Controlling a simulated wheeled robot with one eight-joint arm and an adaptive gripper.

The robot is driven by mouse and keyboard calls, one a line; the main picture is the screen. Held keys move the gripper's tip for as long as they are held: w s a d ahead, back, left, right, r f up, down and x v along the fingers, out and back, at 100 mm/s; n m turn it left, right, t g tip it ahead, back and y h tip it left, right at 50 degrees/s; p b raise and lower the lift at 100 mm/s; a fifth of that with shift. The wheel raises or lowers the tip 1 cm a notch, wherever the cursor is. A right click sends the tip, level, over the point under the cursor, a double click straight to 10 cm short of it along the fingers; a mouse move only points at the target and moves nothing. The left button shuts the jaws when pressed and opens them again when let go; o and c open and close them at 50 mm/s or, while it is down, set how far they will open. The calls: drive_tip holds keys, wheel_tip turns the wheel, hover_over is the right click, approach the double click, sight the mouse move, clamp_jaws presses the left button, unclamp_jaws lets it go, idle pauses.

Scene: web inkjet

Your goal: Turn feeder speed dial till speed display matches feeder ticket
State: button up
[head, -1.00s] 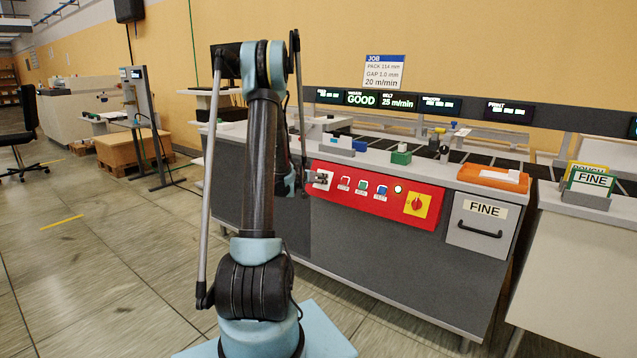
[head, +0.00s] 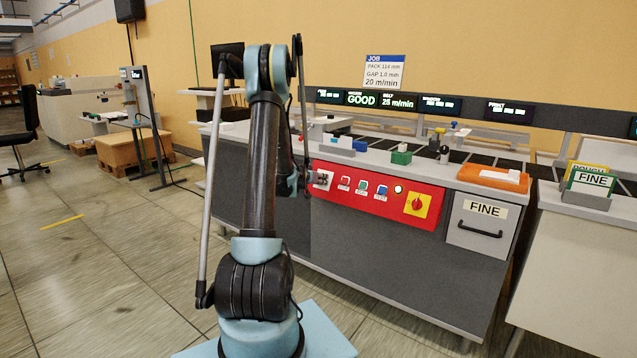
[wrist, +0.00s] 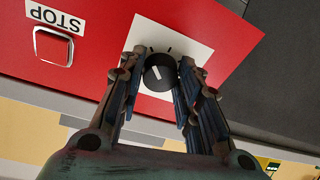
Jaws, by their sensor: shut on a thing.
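The feeder speed dial, a black knob with a white pointer line (wrist: 159,72), sits on a white plate with tick marks on the red control panel (head: 374,191). In the wrist view my gripper (wrist: 160,75) has one finger on each side of the dial and is shut on it. In the head view my gripper (head: 318,179) is at the left end of the panel, and the dial is largely hidden there. The speed display (head: 397,102) reads 25 m/min. The job card (head: 384,71) above reads PACK 114 mm, GAP 1.0 mm, 20 m/min.
A red stop button (wrist: 53,45) is beside the dial. Further right on the panel are small buttons and a red rotary switch on a yellow plate (head: 417,204). An orange tray (head: 490,178) lies on the counter. Open floor (head: 90,270) is at the left.

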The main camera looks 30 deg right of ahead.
drive_tip(key=shift+w+n, duration=0.1)
drive_tip(key=shift+n, duration=0.2)
drive_tip(key=n+y, duration=0.1)
drive_tip(key=n, duration=0.3)
drive_tip(key=shift+r, duration=0.1)
drive_tip(key=shift+w+n+y, duration=0.1)
drive_tip(key=shift+n+y, duration=0.2)
drive_tip(key=shift+n, duration=1.9)
drive_tip(key=shift+a, duration=0.1)
drive_tip(key=o, duration=1)
drive_tip(key=shift+o, duration=0.2)
